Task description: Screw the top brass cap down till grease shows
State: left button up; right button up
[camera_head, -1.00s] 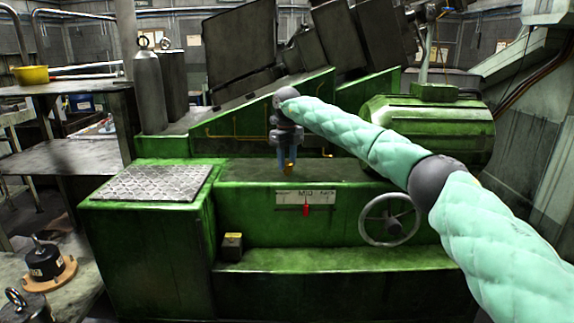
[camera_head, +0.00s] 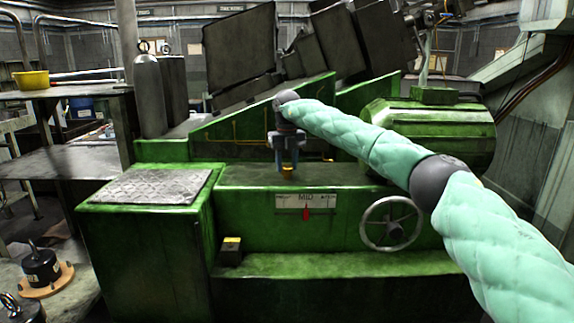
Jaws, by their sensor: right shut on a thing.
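My right arm reaches in from the right, and its gripper (camera_head: 287,166) points down over the green machine's ledge (camera_head: 340,175). The gripper is shut on a small brass cap (camera_head: 287,171), which shows as a yellow-orange bit between and below the fingertips. The fingers hide most of the cap and whatever it sits on. I cannot make out any grease. My left gripper is not in view.
Below the ledge are a white plate marked MID with a red pointer (camera_head: 306,213) and a handwheel (camera_head: 390,223). A small dark box with a yellow top (camera_head: 231,250) sits on the lower step. A tread-plate cover (camera_head: 154,186) lies to the left.

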aim_at(287, 166)
jog(key=o, duration=1)
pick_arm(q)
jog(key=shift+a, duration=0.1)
pick_arm(e)
jog(key=shift+r, duration=0.1)
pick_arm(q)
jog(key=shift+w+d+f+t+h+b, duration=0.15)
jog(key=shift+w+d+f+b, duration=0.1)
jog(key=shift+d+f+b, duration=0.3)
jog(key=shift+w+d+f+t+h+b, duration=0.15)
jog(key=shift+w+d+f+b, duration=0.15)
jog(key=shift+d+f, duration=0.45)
pick_arm(e)
jog(key=shift+r, duration=3.8)
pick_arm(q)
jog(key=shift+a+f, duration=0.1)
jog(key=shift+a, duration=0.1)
